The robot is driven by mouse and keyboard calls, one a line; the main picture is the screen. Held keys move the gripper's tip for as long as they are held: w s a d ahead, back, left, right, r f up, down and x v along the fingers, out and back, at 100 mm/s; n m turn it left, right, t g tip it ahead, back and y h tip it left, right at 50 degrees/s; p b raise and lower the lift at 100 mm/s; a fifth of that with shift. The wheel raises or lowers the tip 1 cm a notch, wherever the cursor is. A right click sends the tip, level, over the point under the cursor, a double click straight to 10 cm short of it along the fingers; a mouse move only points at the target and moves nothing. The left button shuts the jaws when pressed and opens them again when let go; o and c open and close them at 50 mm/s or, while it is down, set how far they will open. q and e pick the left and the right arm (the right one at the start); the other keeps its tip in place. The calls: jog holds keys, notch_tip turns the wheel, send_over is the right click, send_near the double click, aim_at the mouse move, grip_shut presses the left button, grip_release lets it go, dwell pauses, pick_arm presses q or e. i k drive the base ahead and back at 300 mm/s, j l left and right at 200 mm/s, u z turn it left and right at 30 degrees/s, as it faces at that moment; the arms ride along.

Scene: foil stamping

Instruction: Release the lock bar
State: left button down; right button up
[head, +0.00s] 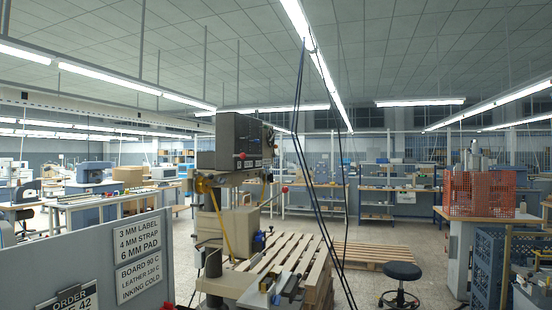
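A foil stamping press (228,145) stands in the middle, with a dark grey head box on top. A yellow bar (220,218) runs down at a slant on its left side. A lever with a red knob (284,189) sticks out at its right. I cannot tell for certain which part is the lock bar. A small fixture with a dark clamp-like part (287,287) sits at the press's lower front. Neither of my grippers shows in the head view.
A grey panel with signs (85,262) blocks the lower left. Wooden pallets (285,252) lie behind the press. Dark cables (322,190) hang just right of it. A black stool (402,271) stands on open floor at right, near blue crates (487,265) and orange mesh (480,195).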

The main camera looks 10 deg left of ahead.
aim_at(243, 156)
jog(key=i+l+z, duration=0.15)
jog(key=i+l, duration=0.5)
jog(key=i, duration=0.2)
jog(key=i+j+z, duration=0.1)
jog(key=i+j, duration=0.15)
jog(key=i, duration=0.1)
